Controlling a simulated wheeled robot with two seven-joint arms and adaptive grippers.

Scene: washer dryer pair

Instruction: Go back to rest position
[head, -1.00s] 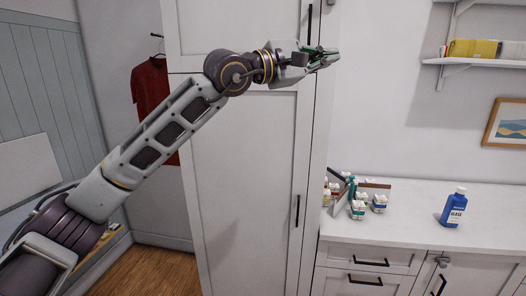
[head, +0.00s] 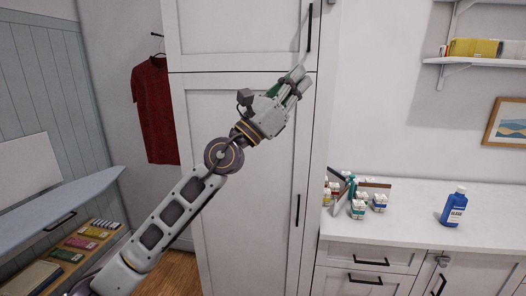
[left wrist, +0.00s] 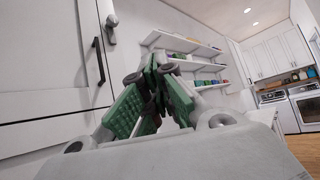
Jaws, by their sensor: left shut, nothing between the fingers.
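My left gripper (head: 296,80) is raised in front of the tall white cabinet (head: 240,140) in the head view. It points up and to the right, near the upper door's handle. In the left wrist view its green-padded fingers (left wrist: 155,75) are brought together with nothing between them. I cannot tell from the head view whether it touches the cabinet. My right gripper is not in view.
A white counter (head: 400,225) at right holds a blue bottle (head: 455,207) and several small containers (head: 359,208). A red shirt (head: 153,110) hangs behind my arm. An ironing board (head: 60,212) stands at left. Wall shelves are at upper right.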

